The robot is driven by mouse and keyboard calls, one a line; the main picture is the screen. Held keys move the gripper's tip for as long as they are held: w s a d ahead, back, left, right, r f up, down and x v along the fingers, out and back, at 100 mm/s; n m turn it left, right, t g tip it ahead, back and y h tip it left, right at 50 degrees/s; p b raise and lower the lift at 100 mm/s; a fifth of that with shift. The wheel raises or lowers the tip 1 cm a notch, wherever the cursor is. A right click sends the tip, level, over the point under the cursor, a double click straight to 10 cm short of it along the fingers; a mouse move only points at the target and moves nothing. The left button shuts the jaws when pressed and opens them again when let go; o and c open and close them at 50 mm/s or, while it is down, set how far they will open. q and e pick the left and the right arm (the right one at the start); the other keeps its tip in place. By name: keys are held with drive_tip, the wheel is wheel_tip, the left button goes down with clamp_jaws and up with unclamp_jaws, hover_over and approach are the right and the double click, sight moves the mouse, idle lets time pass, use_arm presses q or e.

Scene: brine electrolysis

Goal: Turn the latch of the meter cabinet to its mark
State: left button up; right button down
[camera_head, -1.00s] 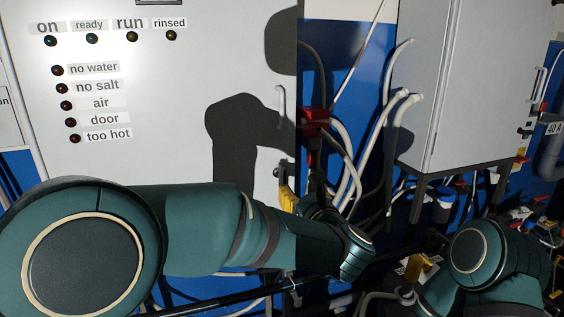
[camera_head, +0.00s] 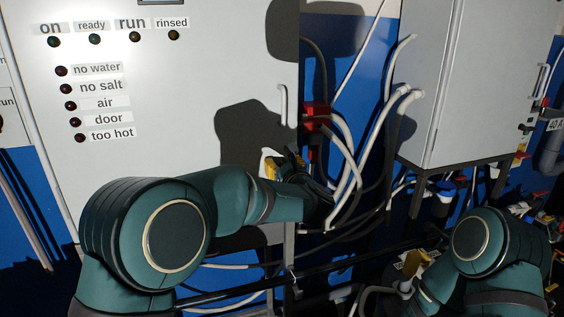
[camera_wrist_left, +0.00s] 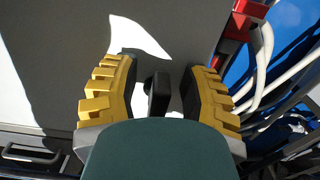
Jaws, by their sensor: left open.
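A white cabinet (camera_head: 190,100) with labelled lamps fills the left of the head view; I take it as the meter cabinet. A small black latch (camera_wrist_left: 157,93) stands out from its front in the left wrist view, between the two yellow-toothed fingers of my left gripper (camera_wrist_left: 157,90). The fingers are apart, with a gap to the latch on each side. In the head view my left gripper (camera_head: 284,163) is at the cabinet's lower right edge and hides the latch. I cannot make out the mark. My right gripper (camera_head: 415,268) shows partly at the lower right, its opening unclear.
A white handle (camera_head: 283,105) is on the cabinet's right edge. A red fitting (camera_head: 316,116) and white hoses (camera_head: 350,165) hang just right of my left gripper. A second grey cabinet (camera_head: 490,80) stands on the right. A dark rail (camera_head: 330,268) runs below.

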use_arm(q)
drive_tip(key=shift+w, duration=0.2)
drive_tip(key=shift+a, duration=0.1)
clamp_jaws()
